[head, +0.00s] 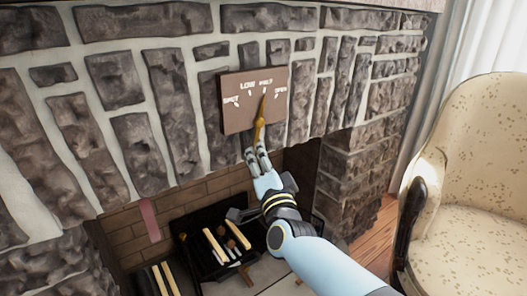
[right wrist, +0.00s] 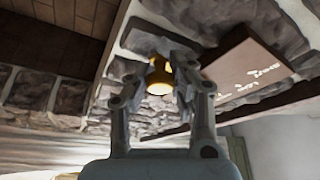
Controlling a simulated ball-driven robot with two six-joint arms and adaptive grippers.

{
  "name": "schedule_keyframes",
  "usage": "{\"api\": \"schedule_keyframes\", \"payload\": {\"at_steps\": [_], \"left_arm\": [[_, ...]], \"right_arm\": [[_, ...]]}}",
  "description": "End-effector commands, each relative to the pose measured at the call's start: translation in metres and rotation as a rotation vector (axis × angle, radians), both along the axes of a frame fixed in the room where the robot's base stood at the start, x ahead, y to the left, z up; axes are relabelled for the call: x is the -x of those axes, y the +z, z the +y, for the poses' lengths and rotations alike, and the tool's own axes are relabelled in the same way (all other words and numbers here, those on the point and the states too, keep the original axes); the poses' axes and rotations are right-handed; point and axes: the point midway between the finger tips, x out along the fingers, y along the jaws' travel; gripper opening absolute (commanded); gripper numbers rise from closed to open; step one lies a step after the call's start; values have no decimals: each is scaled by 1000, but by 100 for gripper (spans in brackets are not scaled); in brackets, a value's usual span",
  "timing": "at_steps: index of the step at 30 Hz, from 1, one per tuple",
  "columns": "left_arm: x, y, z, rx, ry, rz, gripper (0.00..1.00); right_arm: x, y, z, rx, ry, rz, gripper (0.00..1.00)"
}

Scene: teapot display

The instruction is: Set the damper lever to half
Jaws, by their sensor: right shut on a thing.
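The damper plate (head: 240,118) is a brown panel on the stone chimney front, marked SHUT, LOW, HALF and OPEN in an arc. The brass damper lever (head: 262,110) stands nearly upright on it, its upper tip pointing at or very near the HALF mark. My right gripper (head: 257,153) reaches up from below and is shut on the lever's lower end. In the right wrist view the yellow lever end (right wrist: 159,78) shows between the fingers, and the plate (right wrist: 230,75) lies to their right. My left gripper is not in view.
Below is the open firebox with a dark grate (head: 212,250) holding several pale sticks. A reddish strip (head: 149,220) hangs at the firebox's left. A cream armchair (head: 470,170) stands at the right. Rough stone surrounds the plate.

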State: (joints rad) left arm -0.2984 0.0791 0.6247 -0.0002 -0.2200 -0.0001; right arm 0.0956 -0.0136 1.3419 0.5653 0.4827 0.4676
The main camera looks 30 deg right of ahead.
Motion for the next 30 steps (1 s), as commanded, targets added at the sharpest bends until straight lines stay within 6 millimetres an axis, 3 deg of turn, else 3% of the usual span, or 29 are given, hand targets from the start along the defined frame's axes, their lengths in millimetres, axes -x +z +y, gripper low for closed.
{"api": "schedule_keyframes", "payload": {"at_steps": [17, 18, 24, 30], "left_arm": [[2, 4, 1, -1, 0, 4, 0], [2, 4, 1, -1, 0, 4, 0], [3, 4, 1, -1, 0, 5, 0], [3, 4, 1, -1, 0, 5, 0]], "right_arm": [[0, 2, 2, -36, -2, 0, 0], [0, 2, 2, -36, -2, 0, 21], [0, 1, 2, -35, -1, 0, 47], [0, 1, 2, -35, -1, 2, 48]]}}
